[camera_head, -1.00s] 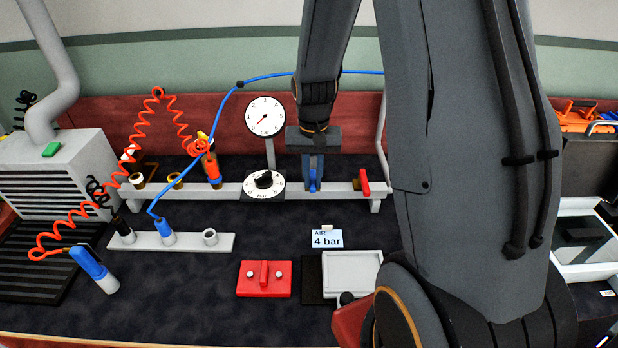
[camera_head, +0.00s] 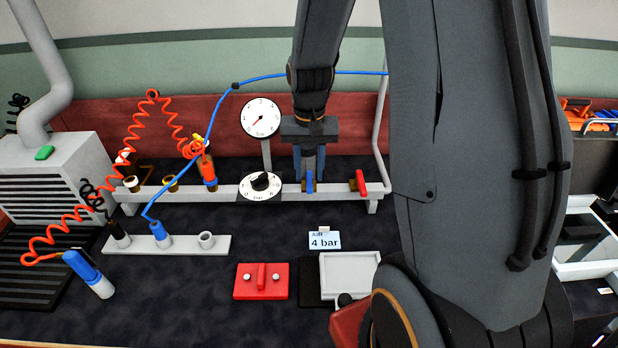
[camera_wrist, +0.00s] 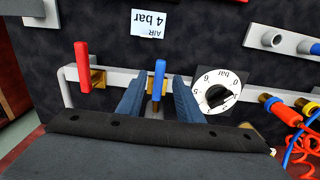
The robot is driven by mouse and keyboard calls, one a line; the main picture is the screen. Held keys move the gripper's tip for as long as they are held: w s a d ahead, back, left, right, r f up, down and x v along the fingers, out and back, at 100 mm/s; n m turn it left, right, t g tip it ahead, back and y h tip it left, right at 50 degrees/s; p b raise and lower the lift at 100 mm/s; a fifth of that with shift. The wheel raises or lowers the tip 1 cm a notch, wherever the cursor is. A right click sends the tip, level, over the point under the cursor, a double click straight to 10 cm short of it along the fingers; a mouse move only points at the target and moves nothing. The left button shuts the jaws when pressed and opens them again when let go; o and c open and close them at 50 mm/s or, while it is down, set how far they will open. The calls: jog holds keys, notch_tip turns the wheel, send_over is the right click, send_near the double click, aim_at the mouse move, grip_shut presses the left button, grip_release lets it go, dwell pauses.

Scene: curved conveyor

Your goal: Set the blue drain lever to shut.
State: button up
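The blue drain lever (camera_head: 309,183) is on the pale manifold bar, to the right of the dial. In the wrist view the lever (camera_wrist: 159,78) crosses the bar, square to it, on a brass fitting. My gripper (camera_head: 310,165) is just above and behind the lever in the head view. In the wrist view its two blue-grey fingers (camera_wrist: 158,100) are spread, one on each side of the lever's lower end, with gaps on both sides. The gripper is open and holds nothing. The fitting is partly hidden between the fingers.
A red lever (camera_head: 361,183) stands on the same bar to the right. A numbered dial (camera_head: 260,186) is close on the left, below a round gauge (camera_head: 260,118). A blue hose (camera_head: 250,80) runs behind my arm. An "AIR 4 bar" card (camera_head: 324,240) stands in front.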

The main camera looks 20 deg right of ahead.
aim_at(309, 184)
jog(key=shift+r+b, duration=0.4)
jog(key=shift+r, duration=2.1)
jog(key=s+a+n+t, duration=0.1)
jog(key=s+a+n, duration=0.3)
jog(key=s, duration=0.9)
jog(key=a, duration=0.3)
jog(key=shift+f+n, duration=0.4)
